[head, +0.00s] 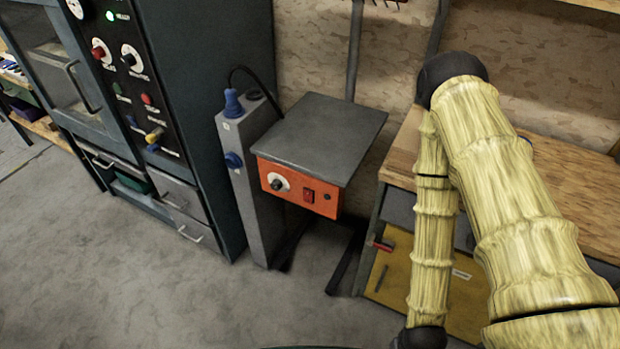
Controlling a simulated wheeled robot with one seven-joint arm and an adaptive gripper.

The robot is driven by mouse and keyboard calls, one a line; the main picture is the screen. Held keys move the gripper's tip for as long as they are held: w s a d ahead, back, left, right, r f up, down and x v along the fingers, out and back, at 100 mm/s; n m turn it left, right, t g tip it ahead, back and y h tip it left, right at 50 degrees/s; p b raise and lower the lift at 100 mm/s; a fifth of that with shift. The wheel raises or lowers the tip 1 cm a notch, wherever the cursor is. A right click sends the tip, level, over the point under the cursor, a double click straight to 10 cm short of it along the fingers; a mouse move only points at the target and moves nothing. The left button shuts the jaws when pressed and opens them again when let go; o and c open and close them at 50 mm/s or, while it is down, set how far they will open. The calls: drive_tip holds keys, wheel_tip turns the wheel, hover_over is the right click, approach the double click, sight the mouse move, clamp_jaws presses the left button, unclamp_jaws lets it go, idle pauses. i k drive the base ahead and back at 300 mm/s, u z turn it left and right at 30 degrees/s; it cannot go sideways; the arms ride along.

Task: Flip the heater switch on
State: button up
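The heater (300,187) is a box with a flat dark grey top plate and an orange front panel, in the middle of the head view. A red rocker switch (308,195) sits on the orange panel, to the right of a round dial (277,183) with a pale ring. The switch is too small to tell which way it is tipped. My arm, in a yellowish patterned cover, is at the right of the view. It bends at a dark joint at the top and runs down to a dark part at the bottom edge. My gripper is out of view.
A grey post (248,190) with blue plugs stands directly left of the heater. A tall dark cabinet (215,60) with knobs stands further left. A wooden-topped workbench (560,180) stands right, behind my arm. The floor (200,300) in front is clear.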

sight(308, 198)
drive_tip(key=z, duration=1)
drive_tip(key=k, duration=0.95)
drive_tip(key=u, duration=1.25)
drive_tip(key=i, duration=0.5)
drive_tip(key=z, duration=0.05)
